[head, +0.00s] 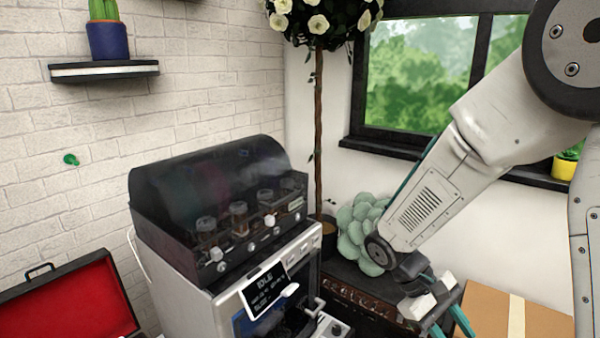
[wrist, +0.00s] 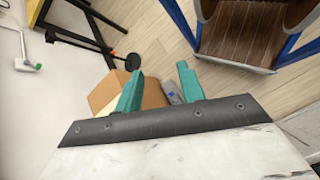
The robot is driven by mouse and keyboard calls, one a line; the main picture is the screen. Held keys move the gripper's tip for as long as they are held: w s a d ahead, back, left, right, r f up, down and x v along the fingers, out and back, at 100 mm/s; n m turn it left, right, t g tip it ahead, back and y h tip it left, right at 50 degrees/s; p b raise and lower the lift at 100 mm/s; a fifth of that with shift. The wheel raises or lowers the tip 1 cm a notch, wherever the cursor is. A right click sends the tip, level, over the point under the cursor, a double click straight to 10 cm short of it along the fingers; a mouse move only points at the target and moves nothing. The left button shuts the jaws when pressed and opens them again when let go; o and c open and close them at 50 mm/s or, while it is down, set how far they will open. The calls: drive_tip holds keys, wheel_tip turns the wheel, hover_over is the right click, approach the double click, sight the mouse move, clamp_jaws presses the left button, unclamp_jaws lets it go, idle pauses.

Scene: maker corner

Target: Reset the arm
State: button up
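My gripper (head: 440,312) hangs at the end of my arm in the lower right of the head view. It is to the right of the white machine and beside the cardboard box. In the wrist view, its two teal fingers (wrist: 160,92) stand apart with nothing held between them. Behind the fingers the wrist view shows the floor and part of a cardboard box. My arm reaches down from the upper right of the head view.
A white machine with a dark hood (head: 215,190) stands left of my gripper. A pale green plant (head: 357,232) and a dark chest (head: 350,290) are behind it. A cardboard box (head: 510,315) is to the right. An open red-lined case (head: 65,305) is at lower left.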

drive_tip(key=s+a+r+m+t+y, duration=0.2)
drive_tip(key=s+r+m+t+y, duration=0.2)
drive_tip(key=s+r, duration=0.9)
wheel_tip(320, 180, up, 3)
drive_tip(key=t+y, duration=0.3)
drive_tip(key=shift+s+m+t, duration=0.3)
drive_tip(key=shift+s, duration=0.1)
drive_tip(key=shift+r, duration=0.1)
